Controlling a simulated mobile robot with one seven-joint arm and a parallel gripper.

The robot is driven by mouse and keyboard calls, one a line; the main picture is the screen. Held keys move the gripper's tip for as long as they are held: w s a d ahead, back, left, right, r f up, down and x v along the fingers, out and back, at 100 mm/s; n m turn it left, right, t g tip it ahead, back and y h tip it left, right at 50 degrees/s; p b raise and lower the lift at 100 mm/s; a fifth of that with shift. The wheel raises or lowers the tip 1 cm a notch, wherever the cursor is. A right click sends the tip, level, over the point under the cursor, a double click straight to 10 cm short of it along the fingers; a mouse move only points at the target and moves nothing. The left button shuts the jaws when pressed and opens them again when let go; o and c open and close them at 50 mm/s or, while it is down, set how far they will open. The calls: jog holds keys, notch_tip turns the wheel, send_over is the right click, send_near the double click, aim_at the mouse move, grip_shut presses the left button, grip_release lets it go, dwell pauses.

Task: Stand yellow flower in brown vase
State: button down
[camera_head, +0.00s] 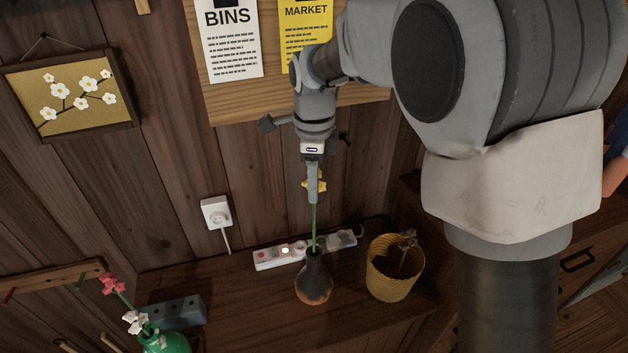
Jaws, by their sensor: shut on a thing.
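The yellow flower (314,218) hangs upright below my gripper (314,183), with a yellow bloom at the jaws and a long green stem. My gripper is shut on it near the bloom. The brown vase (314,279) stands on the dark wooden cabinet top, directly below my gripper. The stem's lower end meets the vase's dark mouth in the picture. I cannot tell how deep it reaches inside.
A white power strip (277,255) lies behind the vase. A yellow basket (394,281) with a dry plant stands close on the right. A green vase (164,343) with red and white flowers and a grey block (177,312) are on the left.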

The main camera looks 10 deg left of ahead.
jog(key=shift+f+b, duration=5.05)
jog(key=shift+f, duration=3.15)
jog(key=shift+c, duration=1)
grip_release()
jog(key=shift+o, duration=1)
